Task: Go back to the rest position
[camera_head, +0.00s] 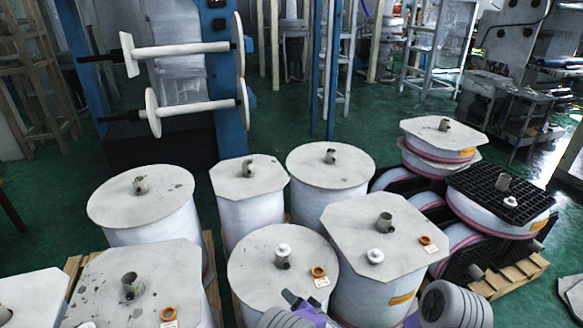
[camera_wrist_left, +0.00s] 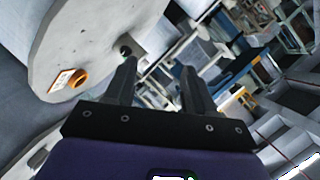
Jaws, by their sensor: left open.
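My left gripper (camera_head: 292,298) shows at the bottom centre of the head view, in front of a round-topped white drum (camera_head: 262,258). In the left wrist view the two dark fingers of my left gripper (camera_wrist_left: 158,80) stand wide apart, with nothing between them. That view also shows a pale drum top (camera_wrist_left: 75,35) at upper left, with an orange ring (camera_wrist_left: 80,78) and a tag beside the left finger. In the head view, an orange ring (camera_head: 318,271) with a tag lies on the round drum top. My right gripper does not show; only a grey arm part is at bottom right.
An octagonal-topped drum (camera_head: 345,228) carries a white cap (camera_head: 375,256) and stands close to my arms. More drums (camera_head: 140,198) crowd the front and left. A black pallet (camera_head: 500,190) lies on rolls at right. A blue machine (camera_head: 230,100) stands behind. Green floor (camera_head: 420,103) is open beyond.

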